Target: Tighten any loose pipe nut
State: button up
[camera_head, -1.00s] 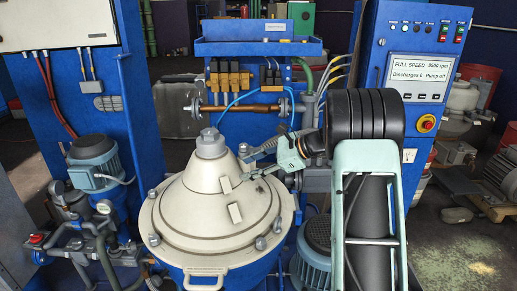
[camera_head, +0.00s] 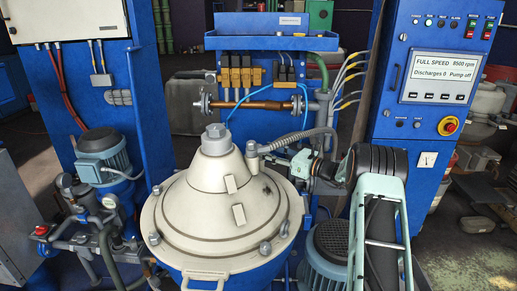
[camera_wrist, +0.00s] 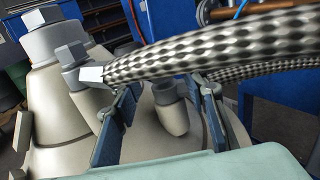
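A braided hose (camera_head: 300,136) runs from a grey elbow fitting (camera_head: 253,157) on the beige separator bowl cover (camera_head: 217,230) toward the right. In the wrist view the hose (camera_wrist: 200,45) crosses above my fingers and ends at a hex nut (camera_wrist: 92,76) on the elbow (camera_wrist: 70,55). I cannot tell whether this nut is loose. My gripper (camera_head: 297,164) is right of the fitting, under the hose. Its two dark blue fingers (camera_wrist: 165,120) are apart. A beige stub (camera_wrist: 169,108) shows between them, farther off; no contact is visible.
A copper pipe (camera_head: 247,105) with end flanges crosses behind the separator. A control cabinet (camera_head: 425,70) at right reads full speed, 8500 rpm, pump off. A grey-blue motor (camera_head: 330,255) stands below my arm. Another motor and pipework (camera_head: 103,155) are at left.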

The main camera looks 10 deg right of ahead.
aim_at(258, 146)
jog(key=shift+x, duration=2.3)
grip_shut()
